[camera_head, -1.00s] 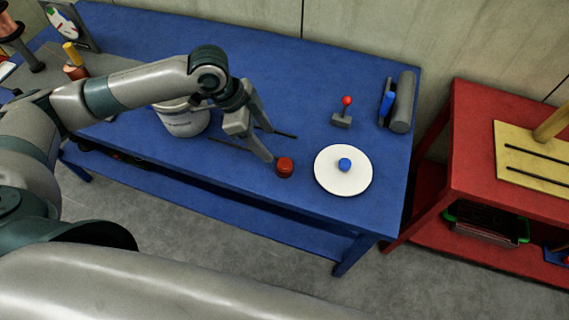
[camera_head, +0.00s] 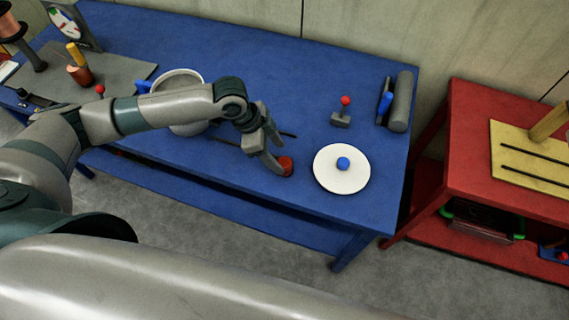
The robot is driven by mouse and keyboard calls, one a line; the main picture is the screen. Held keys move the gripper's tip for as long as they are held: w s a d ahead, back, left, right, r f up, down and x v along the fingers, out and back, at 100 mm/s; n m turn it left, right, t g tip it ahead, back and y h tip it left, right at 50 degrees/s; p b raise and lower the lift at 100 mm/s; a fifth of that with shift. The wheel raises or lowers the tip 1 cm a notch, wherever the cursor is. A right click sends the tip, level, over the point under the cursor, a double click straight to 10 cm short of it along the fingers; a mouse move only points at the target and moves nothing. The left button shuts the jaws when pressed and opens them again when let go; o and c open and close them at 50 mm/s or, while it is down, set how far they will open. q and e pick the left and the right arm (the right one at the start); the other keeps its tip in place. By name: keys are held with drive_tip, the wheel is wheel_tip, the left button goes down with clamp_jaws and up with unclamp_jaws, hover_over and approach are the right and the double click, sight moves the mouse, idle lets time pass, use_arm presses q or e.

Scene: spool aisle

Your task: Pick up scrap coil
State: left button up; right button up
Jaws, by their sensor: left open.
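The scrap coil appears to be the small reddish-brown coil (camera_head: 287,166) on the blue table (camera_head: 300,75), near its front edge. My left gripper (camera_head: 279,157) is open and down at the coil, with one finger in front of its left part. I cannot tell whether the fingers touch it. My right gripper is not in view.
A white round lid (camera_head: 334,181) with a blue knob lies just right of the coil. A white pot (camera_head: 184,83) stands behind my left arm. A red-knobbed lever (camera_head: 342,113) and a grey cylinder (camera_head: 402,102) are at the back right. A red table (camera_head: 480,120) stands further right.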

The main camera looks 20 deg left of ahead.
sight(282, 162)
use_arm(q)
drive_tip(key=p+x, duration=0.1)
drive_tip(key=x, duration=0.2)
drive_tip(key=shift+s+p, duration=0.2)
drive_tip(key=shift+p, duration=0.1)
drive_tip(key=shift+w+d+f, duration=0.1)
drive_tip(key=shift+d+f, duration=0.1)
drive_tip(key=shift+f, duration=0.35)
drive_tip(key=c, duration=1.2)
